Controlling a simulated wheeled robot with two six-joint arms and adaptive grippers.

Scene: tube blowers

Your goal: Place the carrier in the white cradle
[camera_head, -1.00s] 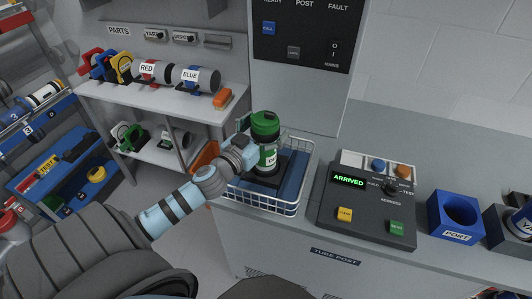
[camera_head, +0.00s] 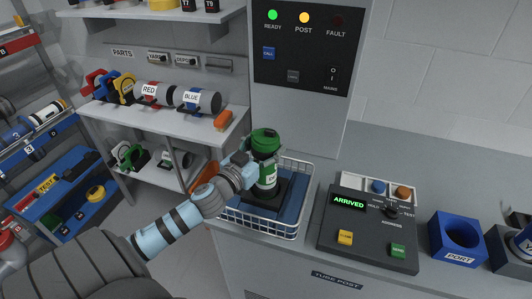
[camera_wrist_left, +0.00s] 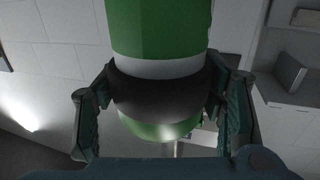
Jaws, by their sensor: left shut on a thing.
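The carrier (camera_head: 267,174) is an upright cylinder with a green lid, a green body and a white label. My left gripper (camera_head: 243,166) is shut on it from the left. In the left wrist view the gripper's fingers (camera_wrist_left: 165,110) sit on both sides of the carrier's black band (camera_wrist_left: 160,88). The carrier is over the black holder (camera_head: 282,192) in a white wire basket (camera_head: 262,227) with a blue lining. I cannot tell whether its hidden base touches the holder. No other white cradle can be made out. My right gripper is not in view.
A control box (camera_head: 350,238) reading ARRIVED stands right of the basket, with a blue PORT block (camera_head: 442,238) further right. Back left, a shelf (camera_head: 190,122) holds RED (camera_head: 152,92) and BLUE (camera_head: 197,100) cylinders.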

